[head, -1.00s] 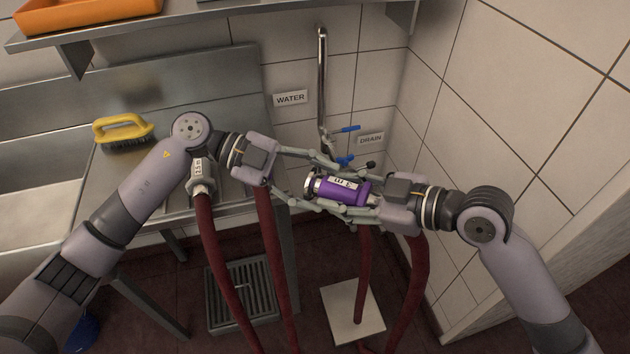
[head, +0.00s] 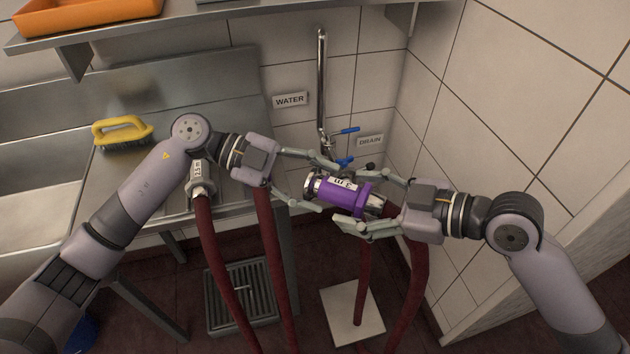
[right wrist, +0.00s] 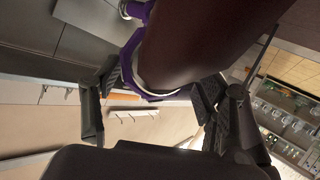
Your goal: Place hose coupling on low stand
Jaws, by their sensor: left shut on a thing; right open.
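The purple hose coupling (head: 338,191), with a metal end and a white label, is held in the air right of the sink counter, lying roughly level. My left gripper (head: 322,184) is shut on its left, metal end. My right gripper (head: 358,194) is open at the coupling's right end, a finger on each side. In the right wrist view the purple collar (right wrist: 133,70) and its dark red hose (right wrist: 195,40) lie between the spread fingers. A pale square plate (head: 341,325) lies low on the floor; I cannot tell whether it is the low stand.
A grey coupling (head: 199,184) on a red hose rests at the counter's edge, beside my left forearm. Red hoses (head: 223,270) hang to the floor. A tap pipe with blue handles (head: 345,131) is close behind the grippers. A tiled wall (head: 500,110) stands at right.

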